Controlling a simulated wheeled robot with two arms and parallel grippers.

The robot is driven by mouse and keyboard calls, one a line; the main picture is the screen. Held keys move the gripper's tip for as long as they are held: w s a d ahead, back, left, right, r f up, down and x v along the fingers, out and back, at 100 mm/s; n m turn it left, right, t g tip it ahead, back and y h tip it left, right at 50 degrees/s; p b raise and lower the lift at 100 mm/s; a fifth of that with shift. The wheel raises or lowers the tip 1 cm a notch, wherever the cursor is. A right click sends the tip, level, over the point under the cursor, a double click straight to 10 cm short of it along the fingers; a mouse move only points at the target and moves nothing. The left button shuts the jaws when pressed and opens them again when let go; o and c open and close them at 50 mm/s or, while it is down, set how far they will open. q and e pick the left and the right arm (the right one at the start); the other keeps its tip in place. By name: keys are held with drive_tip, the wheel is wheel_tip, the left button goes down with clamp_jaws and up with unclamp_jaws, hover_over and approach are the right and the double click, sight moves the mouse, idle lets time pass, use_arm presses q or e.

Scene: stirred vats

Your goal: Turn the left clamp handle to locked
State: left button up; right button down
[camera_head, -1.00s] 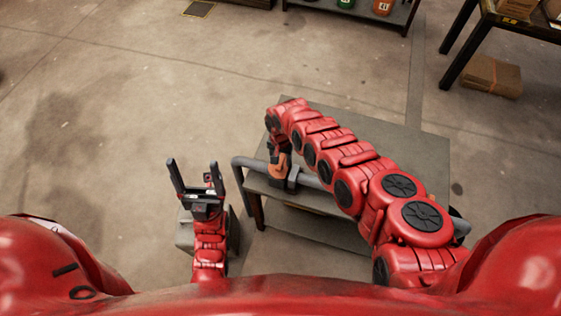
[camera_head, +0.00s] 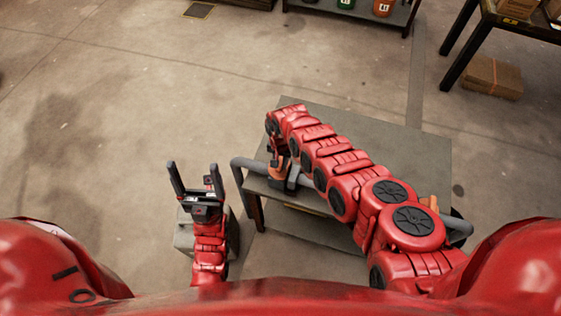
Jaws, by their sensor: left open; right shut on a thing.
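The left clamp handle (camera_head: 277,171) is orange and sits at a grey clamp on the grey pipe (camera_head: 250,164) along the near edge of the table. My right gripper (camera_head: 279,160) comes down over it from my red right arm and is shut on it. The arm and gripper hide much of the handle and its exact angle. My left gripper (camera_head: 195,181) is open and empty, pointing up to the left of the table, apart from the pipe.
A grey table (camera_head: 410,155) stands under my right arm, with a lower shelf. Another orange piece (camera_head: 430,203) shows at the pipe's right end, partly behind my arm. A grey box (camera_head: 184,232) stands by my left arm. The floor at left is clear.

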drive_tip(key=shift+n, duration=0.3)
drive_tip(key=n+b, duration=0.1)
drive_tip(key=n, duration=0.2)
drive_tip(key=shift+f+n+b, duration=0.1)
drive_tip(key=shift+n+b, duration=0.2)
drive_tip(key=n+b, duration=0.3)
drive_tip(key=n, duration=0.2)
drive_tip(key=shift+n, duration=0.3)
drive_tip(key=n+b, duration=0.2)
drive_tip(key=n, duration=0.2)
drive_tip(key=shift+n+b, duration=0.55)
drive_tip(key=shift+n, duration=1.45)
drive_tip(key=c, duration=0.7)
unclamp_jaws()
